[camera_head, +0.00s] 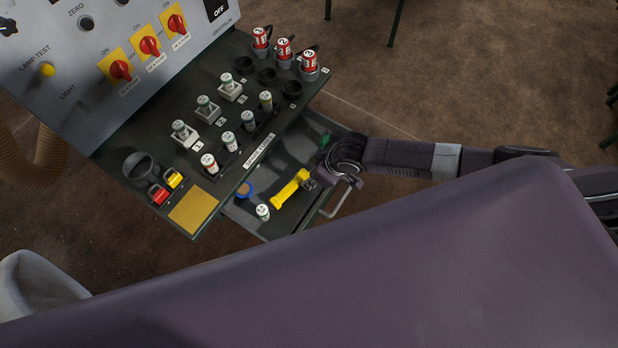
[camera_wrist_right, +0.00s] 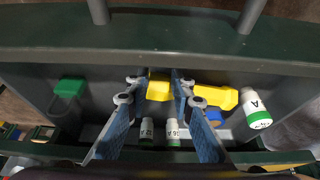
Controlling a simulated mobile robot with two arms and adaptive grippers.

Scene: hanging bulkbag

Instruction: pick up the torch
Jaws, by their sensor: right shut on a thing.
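The yellow torch (camera_head: 289,190) lies in the open drawer (camera_head: 325,215) below the control panel. In the right wrist view the torch (camera_wrist_right: 217,96) runs between the two blue-padded fingers of my right gripper (camera_wrist_right: 158,86). The fingers are shut on one part of it, and the rest sticks out to the right. In the head view my right gripper (camera_head: 311,182) reaches into the drawer from the right and hides one end of the torch. I cannot tell whether the torch touches the drawer floor. My left gripper is not in view.
The drawer also holds a blue round item (camera_head: 245,190), a white labelled cylinder (camera_head: 262,212) and a green item (camera_head: 325,139). Its front wall and handle (camera_head: 343,203) are close to my right arm. The panel (camera_head: 200,130) with plugs and switches overhangs its back.

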